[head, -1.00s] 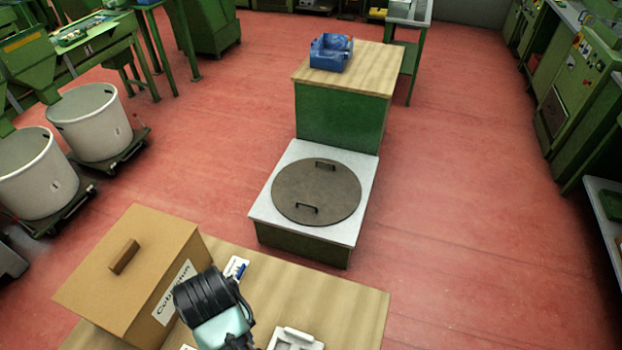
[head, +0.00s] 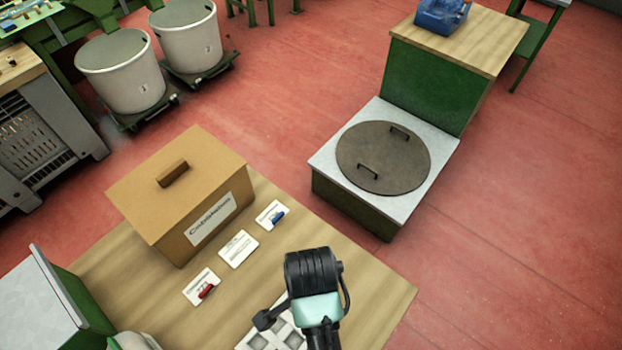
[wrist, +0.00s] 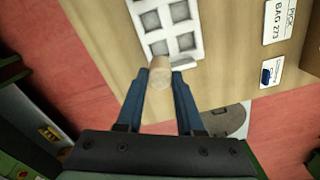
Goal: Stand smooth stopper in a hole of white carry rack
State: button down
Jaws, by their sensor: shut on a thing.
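A tan cork stopper (wrist: 159,71), with a smooth-looking side and a paler round end, is held between the blue fingertips of my gripper (wrist: 164,82) in the wrist view. The white carry rack (wrist: 187,62) lies on the wooden table just beyond the stopper, with several square holes in view. The stopper's far end appears close to the rack's near edge; I cannot tell whether they touch. In the head view the rack (head: 246,343) shows at the bottom edge, partly hidden by my arm, and the stopper and fingertips are hidden.
A brown cardboard box (head: 165,215) stands on the wooden table (head: 385,285). White cards lie between box and rack, one with a red item (head: 206,291), one with a blue item (head: 278,216). A low stand with a round lid (head: 385,158) is beyond the table.

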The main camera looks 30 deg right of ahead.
notch_tip(320, 180, down, 10)
jog(key=shift+r+p, duration=0.25)
jog(key=shift+p, duration=0.15)
jog(key=shift+f, duration=0.2)
jog(key=c, duration=0.5)
grip_release()
jog(key=shift+c, duration=0.2)
jog(key=shift+r, duration=0.15)
notch_tip(320, 180, up, 12)
jog(key=shift+r+b, duration=0.1)
jog(key=shift+b, duration=0.2)
